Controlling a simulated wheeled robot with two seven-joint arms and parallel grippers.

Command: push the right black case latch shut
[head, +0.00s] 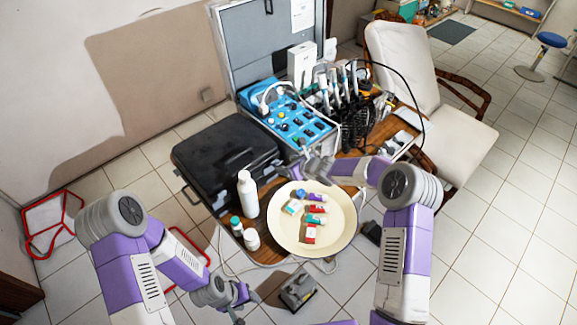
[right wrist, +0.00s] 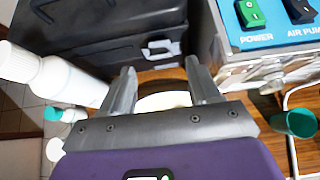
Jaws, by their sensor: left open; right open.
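The black case (head: 225,150) lies closed on the table in the head view, left of the blue-panelled dental unit. In the right wrist view the case (right wrist: 95,25) fills the upper left. A pale grey latch (right wrist: 160,50) shows on its side; I cannot tell whether it is fully shut. My right gripper (right wrist: 163,82) is open and empty, with the latch ahead between its fingertips and apart from them. In the head view my right gripper (head: 317,168) is beside the case, partly hidden. My left gripper (head: 238,300) is open and low, away from the case.
A white bottle (head: 248,195) and small capped jars (head: 251,239) stand by the case. A cream plate (head: 335,235) with several small boxes sits in front. The dental unit (head: 290,120) closely borders the case on the right. A green cup (right wrist: 293,124) is at the right wrist view's right.

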